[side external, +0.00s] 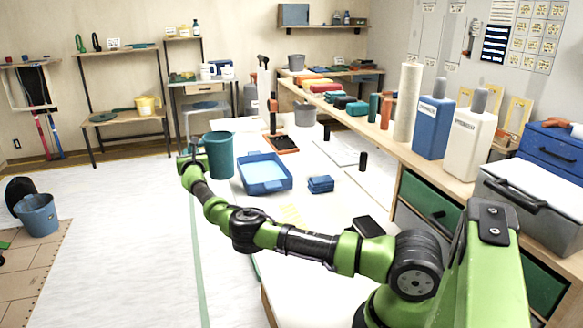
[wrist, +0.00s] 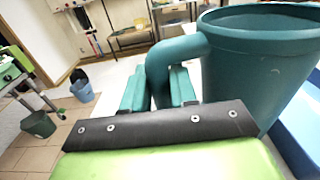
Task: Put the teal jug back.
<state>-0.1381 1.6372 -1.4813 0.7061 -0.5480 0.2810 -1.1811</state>
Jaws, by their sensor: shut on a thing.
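The teal jug (side external: 219,155) is upright at the left edge of the white worktable in the side view, left of the blue tray. In the wrist view the jug (wrist: 262,62) fills the right side, its open rim facing up and its handle curving down on its left. My gripper (side external: 190,157) is at the jug's left side. In the wrist view my gripper's teal fingers (wrist: 160,88) stand on either side of the handle and are shut on it. I cannot tell whether the jug's base touches the table.
A blue tray (side external: 265,185) and a blue block (side external: 320,184) lie on the table right of the jug. An orange-based stand (side external: 282,143) is behind. A long bench with bottles (side external: 433,120) runs along the right. Blue bucket (side external: 38,214) stands on the floor at left. The floor left of the table is mostly clear.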

